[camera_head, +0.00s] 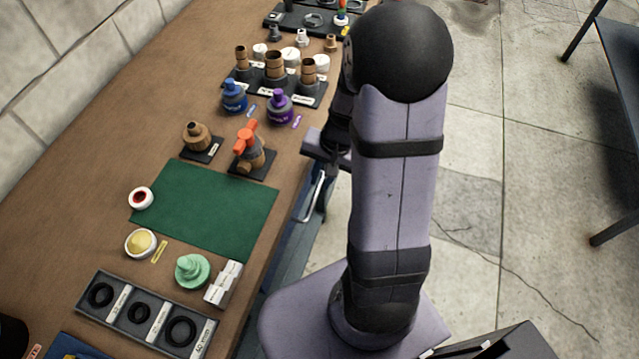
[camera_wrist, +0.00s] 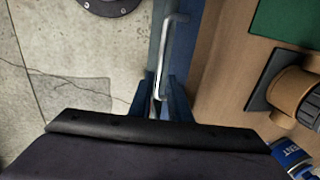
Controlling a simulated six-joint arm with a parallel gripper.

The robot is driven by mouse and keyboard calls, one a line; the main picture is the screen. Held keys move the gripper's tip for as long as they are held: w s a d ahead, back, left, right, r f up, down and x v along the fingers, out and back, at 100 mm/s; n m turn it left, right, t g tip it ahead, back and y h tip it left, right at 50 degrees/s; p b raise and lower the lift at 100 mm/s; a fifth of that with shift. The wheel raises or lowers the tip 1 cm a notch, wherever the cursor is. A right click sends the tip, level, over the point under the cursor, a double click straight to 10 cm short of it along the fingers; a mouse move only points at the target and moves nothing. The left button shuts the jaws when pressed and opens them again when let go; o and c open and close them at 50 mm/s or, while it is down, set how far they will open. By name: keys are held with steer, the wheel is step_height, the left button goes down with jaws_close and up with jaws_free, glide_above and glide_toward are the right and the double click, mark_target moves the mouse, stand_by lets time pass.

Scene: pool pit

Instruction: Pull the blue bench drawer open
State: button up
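The blue drawer front (camera_wrist: 187,60) shows as a narrow strip along the bench edge in the wrist view. Its silver bar handle (camera_wrist: 164,62) stands out from it on the floor side. The handle (camera_head: 311,198) also shows beside the bench edge in the head view. My gripper (camera_wrist: 160,104) is at the near end of the handle, with two bluish fingers apart, one on each side of the bar. Whether either finger touches the bar cannot be told. In the head view my arm hides most of the gripper, and the drawer front is seen only from above.
The wooden bench top (camera_head: 90,180) holds a green mat (camera_head: 215,207), an orange-handled valve (camera_head: 250,150) on a black base, and a grey ring tray (camera_head: 145,312). Bare concrete floor (camera_head: 475,200) lies to the right of my arm. A dark table (camera_head: 615,90) stands at far right.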

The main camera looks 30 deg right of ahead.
mark_target(318, 190)
steer(key=shift+w+a+f, duration=0.1)
steer(key=shift+w+f, duration=0.05)
steer(key=shift+f, duration=0.75)
steer(key=shift+w+a+f, duration=0.1)
steer(key=shift+f, duration=0.8)
jaws_close()
steer(key=s+d+b, duration=0.3)
steer(key=s+d, duration=0.6)
steer(key=shift+d, duration=0.1)
jaws_free()
steer(key=shift+r, duration=0.15)
